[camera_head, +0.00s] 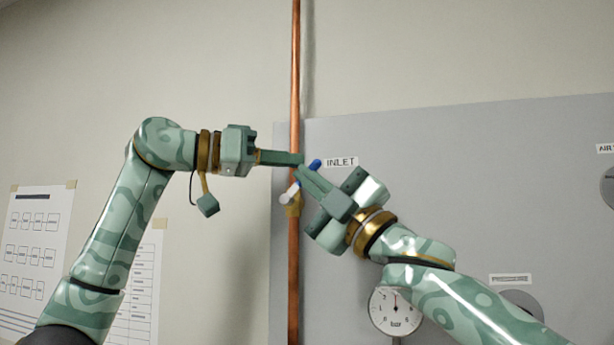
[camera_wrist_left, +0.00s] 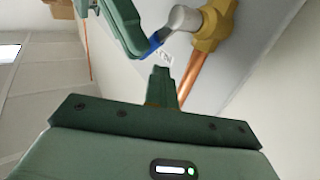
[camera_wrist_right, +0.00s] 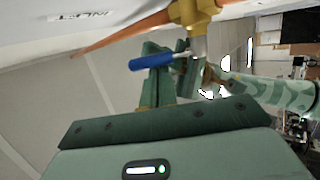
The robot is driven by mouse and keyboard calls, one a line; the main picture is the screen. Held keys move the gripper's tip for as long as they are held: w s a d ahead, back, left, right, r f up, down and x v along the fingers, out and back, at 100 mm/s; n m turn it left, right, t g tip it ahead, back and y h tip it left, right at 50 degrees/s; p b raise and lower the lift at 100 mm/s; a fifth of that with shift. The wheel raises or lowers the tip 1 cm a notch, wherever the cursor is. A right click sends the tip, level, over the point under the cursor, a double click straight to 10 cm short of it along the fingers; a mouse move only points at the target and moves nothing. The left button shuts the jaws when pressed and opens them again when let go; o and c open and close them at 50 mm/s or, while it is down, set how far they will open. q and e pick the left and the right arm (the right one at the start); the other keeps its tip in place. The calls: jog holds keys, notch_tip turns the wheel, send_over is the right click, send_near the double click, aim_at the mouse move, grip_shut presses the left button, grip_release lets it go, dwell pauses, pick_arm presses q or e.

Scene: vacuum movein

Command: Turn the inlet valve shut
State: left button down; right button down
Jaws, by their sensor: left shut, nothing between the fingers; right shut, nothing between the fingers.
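The inlet valve has a brass body (camera_head: 295,209) on the vertical copper pipe (camera_head: 295,80) and a silver stem (camera_wrist_right: 198,46). Its blue handle (camera_head: 315,164) slants up and right from the stem, beside the INLET label (camera_head: 340,162). My left gripper (camera_head: 300,158) is shut and empty, its tips close to the handle's upper left side. My right gripper (camera_head: 302,172) is shut and empty, reaching in from the lower right, its tips across the handle's middle. The right wrist view shows the blue handle (camera_wrist_right: 150,62) in front of the right fingers. Whether either gripper touches it, I cannot tell.
A grey panel (camera_head: 450,130) stands behind the pipe on the right. A bar gauge (camera_head: 396,310) sits below my right arm. Paper sheets (camera_head: 35,250) hang on the wall at left. The wall above both arms is clear.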

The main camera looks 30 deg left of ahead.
pick_arm(q)
jog(key=c, duration=1.8)
grip_release()
